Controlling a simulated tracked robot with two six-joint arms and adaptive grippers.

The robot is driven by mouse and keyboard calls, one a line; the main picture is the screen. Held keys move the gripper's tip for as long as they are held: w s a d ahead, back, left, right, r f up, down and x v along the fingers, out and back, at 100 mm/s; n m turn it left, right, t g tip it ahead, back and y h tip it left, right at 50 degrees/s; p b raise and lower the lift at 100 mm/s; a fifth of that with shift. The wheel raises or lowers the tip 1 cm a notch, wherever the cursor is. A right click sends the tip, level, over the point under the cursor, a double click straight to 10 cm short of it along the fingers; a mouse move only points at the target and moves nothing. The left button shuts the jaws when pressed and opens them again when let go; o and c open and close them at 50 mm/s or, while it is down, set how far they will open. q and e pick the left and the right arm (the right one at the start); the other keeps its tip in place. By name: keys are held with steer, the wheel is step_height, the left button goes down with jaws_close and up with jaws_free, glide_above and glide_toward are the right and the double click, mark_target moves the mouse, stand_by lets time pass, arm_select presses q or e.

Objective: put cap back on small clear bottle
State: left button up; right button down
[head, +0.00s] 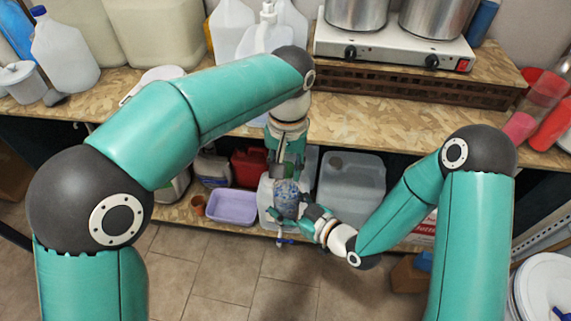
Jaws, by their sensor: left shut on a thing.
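My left gripper (286,178) points down in front of the shelf, in the middle of the view. It is shut on a small clear bottle (286,198) with a bluish tint. My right gripper (287,223) comes in from the right, just below and beside the bottle. Its fingers are small and dark here and overlap the bottle's lower part, so I cannot tell whether they are open or shut or touch it. A small blue spot (287,241) shows below the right gripper; I cannot tell whether it is the cap.
The wooden counter (365,125) carries jugs (65,50) at left and a hot plate (390,50) with pots. Tiled floor (205,265) is free in front.

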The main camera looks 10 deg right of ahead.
arm_select(q)
steer(key=shift+f, duration=0.4)
